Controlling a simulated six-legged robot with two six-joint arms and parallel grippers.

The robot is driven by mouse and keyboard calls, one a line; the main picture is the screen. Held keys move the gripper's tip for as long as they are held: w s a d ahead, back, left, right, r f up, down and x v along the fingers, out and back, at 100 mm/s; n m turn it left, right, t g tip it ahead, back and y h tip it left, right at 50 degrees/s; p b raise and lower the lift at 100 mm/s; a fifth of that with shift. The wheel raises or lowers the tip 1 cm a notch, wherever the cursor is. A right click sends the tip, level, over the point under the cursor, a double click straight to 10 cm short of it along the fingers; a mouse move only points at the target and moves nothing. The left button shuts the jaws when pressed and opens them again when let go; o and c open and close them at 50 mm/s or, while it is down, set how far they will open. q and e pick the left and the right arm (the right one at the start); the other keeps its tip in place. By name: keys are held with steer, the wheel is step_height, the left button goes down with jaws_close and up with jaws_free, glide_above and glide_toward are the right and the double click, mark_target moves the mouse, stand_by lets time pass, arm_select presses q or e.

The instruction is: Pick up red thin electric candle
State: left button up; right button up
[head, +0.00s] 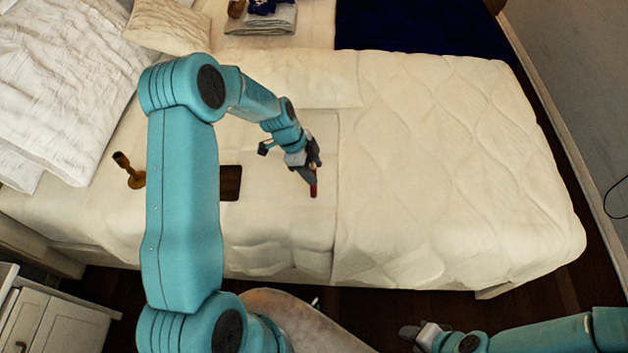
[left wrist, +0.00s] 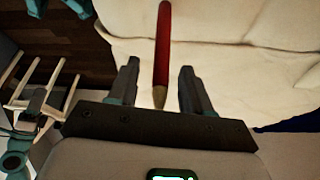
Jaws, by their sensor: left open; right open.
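The red thin electric candle (head: 314,188) lies or stands on the white bed cover near the middle of the bed, at the tip of my left gripper (head: 313,172). In the left wrist view the candle (left wrist: 163,50) is a slim red stick with a tan end, which reaches between the two open fingers of my left gripper (left wrist: 158,85). There is a gap on both sides, so the fingers do not appear to touch it. My right gripper (head: 410,334) is open and empty at the lower right, off the front of the bed.
A brass candlestick (head: 134,174) and a dark brown flat object (head: 230,183) are on the bed to the left. Folded grey cloth (head: 262,22) and pillows (head: 165,24) are at the back. The quilt (head: 450,150) on the right is clear. A white cabinet (head: 55,325) stands at lower left.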

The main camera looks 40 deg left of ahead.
arm_select(q)
steer(key=shift+x, duration=1.3)
jaws_close()
steer(key=shift+w+r, duration=0.1)
